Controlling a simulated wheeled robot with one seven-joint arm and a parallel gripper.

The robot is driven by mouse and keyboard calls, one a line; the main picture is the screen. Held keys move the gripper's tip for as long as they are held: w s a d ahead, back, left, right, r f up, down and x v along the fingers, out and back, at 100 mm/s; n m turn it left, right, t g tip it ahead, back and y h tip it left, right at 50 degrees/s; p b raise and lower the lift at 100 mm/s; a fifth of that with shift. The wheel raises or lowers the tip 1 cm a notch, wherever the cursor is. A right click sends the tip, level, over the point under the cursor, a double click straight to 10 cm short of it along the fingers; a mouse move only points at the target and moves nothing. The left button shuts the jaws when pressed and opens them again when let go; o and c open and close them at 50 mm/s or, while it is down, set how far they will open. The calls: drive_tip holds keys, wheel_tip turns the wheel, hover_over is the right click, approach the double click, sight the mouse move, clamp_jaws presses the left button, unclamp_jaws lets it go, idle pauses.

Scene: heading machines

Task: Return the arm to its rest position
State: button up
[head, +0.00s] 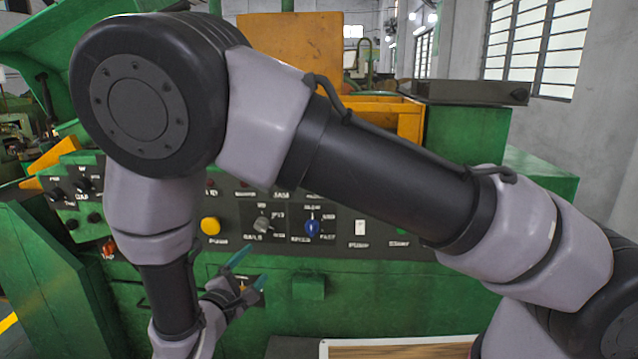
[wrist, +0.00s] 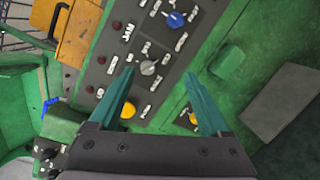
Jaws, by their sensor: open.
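My arm crosses the head view from the lower right, bends at the upper left and comes down to my gripper (head: 250,268). The gripper has two green fingers and sits low in front of the green machine (head: 380,298). In the wrist view my gripper (wrist: 160,100) is open, with its fingers apart and nothing between them but the machine behind. The fingertips appear clear of the control panel (head: 340,218); the exact gap cannot be told.
A wood-topped surface (head: 400,349) lies at the bottom. A wall with windows (head: 540,40) stands at the right.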

drive_tip(key=w+d+r+m+g+h, duration=0.25)
drive_tip(key=d+r+m+g, duration=0.45)
drive_tip(key=d, duration=0.5)
drive_tip(key=w+d+r+m+g+h, duration=0.1)
drive_tip(key=w+d+r+m+g, duration=0.45)
drive_tip(key=d, duration=0.75)
drive_tip(key=s+d+r+m+t+y, duration=0.1)
drive_tip(key=s+d+r+m+y, duration=0.4)
drive_tip(key=r, duration=0.5)
drive_tip(key=s+d+r+m+t+y, duration=0.2)
drive_tip(key=s+d+r+m+y, duration=0.3)
drive_tip(key=s+d+r+m, duration=0.2)
drive_tip(key=shift+s+d+r, duration=0.25)
drive_tip(key=shift+d+r, duration=0.95)
drive_tip(key=shift+r, duration=0.5)
